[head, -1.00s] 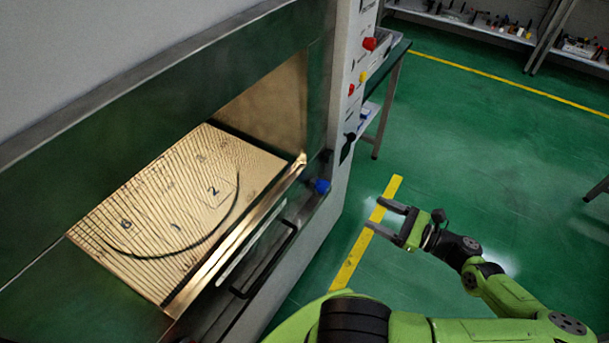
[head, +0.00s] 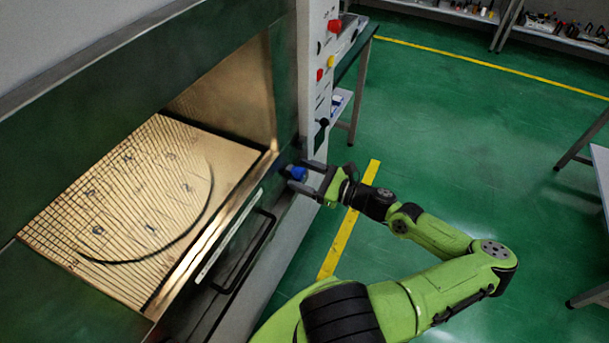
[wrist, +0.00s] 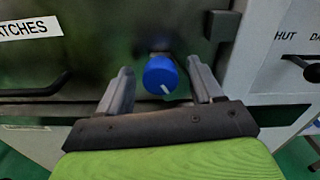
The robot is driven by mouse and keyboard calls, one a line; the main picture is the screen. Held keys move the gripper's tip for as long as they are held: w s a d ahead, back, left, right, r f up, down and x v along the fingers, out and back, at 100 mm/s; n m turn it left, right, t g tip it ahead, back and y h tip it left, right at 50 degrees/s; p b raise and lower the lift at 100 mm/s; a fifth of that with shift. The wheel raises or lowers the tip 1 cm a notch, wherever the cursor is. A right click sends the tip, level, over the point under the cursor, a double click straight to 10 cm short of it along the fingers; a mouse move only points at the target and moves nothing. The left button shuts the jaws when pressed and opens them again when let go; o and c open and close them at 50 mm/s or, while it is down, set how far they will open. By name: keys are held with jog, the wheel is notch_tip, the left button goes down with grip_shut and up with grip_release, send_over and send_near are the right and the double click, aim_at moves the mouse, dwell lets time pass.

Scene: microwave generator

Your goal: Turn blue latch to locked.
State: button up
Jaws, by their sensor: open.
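The blue latch (head: 297,173) is a round knob on the front of the machine, at the right end below the chamber opening. In the wrist view the latch (wrist: 160,76) faces me, with a white mark pointing down and slightly right. My gripper (head: 304,176) is open, with its fingers reaching toward the latch. In the wrist view my gripper (wrist: 158,80) has one finger on each side of the latch, with gaps visible between. I cannot tell whether the fingertips reach fully around it. No lock label is readable.
A black handle (head: 245,252) runs along the front left of the latch. The white control panel (head: 322,75) with red and yellow buttons stands just right of the opening. A dark lever (wrist: 300,62) shows at right in the wrist view.

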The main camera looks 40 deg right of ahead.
jog(key=c, duration=1.1)
jog(key=shift+o, duration=0.2)
jog(key=shift+n, duration=0.4)
jog(key=n+p, duration=0.1)
jog(key=n, duration=0.7)
jog(key=shift+a+f, duration=0.1)
jog(key=n+b, duration=0.1)
jog(key=n, duration=0.3)
jog(key=shift+n+b, duration=0.3)
jog(key=shift+n, duration=0.1)
jog(key=shift+n+b, duration=0.8)
jog(key=shift+n, duration=1.5)
